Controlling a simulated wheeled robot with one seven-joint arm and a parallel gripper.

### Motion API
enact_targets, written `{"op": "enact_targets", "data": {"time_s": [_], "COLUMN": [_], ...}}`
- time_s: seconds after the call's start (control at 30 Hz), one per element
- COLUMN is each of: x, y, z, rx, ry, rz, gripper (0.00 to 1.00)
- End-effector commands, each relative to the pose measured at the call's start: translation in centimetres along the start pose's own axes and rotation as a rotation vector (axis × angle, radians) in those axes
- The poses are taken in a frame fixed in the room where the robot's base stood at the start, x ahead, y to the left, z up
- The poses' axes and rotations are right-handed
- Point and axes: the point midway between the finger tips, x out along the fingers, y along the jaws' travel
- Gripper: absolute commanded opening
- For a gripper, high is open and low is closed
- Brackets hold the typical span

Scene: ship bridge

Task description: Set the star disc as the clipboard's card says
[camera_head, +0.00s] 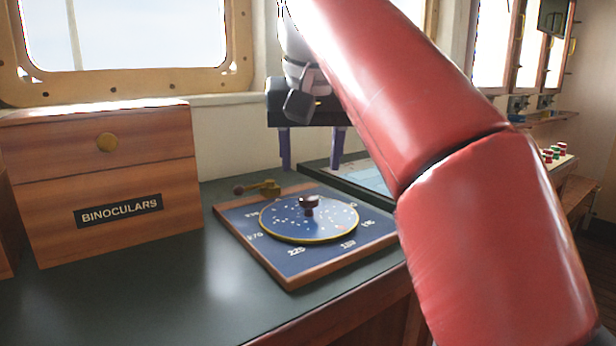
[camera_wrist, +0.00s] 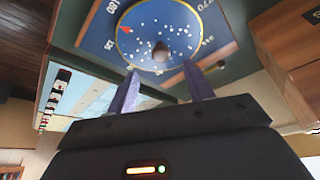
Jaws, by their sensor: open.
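The star disc (camera_head: 282,224) is a round dark-blue plate with white dots, a yellow rim and a dark central knob (camera_head: 308,204). It lies on a blue, wood-edged board (camera_head: 290,262) printed with numbers such as 225 and 270. The disc also shows in the wrist view (camera_wrist: 140,28), with a red mark near its left rim, on the side of the 180 label. My gripper (camera_head: 312,164) is open and empty, behind and above the board; its purple fingers point down. In the wrist view my gripper (camera_wrist: 160,76) is apart from the knob. I cannot make out the clipboard or its card.
A brass lever with a dark ball (camera_head: 258,188) sits at the board's back left corner. A wooden binoculars box (camera_head: 110,235) stands left. A framed chart (camera_head: 362,178) lies behind right, partly hidden by my red arm. The dark counter (camera_head: 190,295) is clear in front.

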Motion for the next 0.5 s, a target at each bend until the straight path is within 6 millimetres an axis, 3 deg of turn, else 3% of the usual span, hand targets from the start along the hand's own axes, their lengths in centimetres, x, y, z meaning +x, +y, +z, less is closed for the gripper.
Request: {"op": "enact_targets", "data": {"time_s": [0.17,0.5], "x": [1.1,6.4], "y": [-0.1,-0.1], "z": [0.1,0.1], "rx": [0.000,0.000], "ry": [0.000,0.000], "rz": [0.001,0.001], "gripper": [0.52,0.52]}}
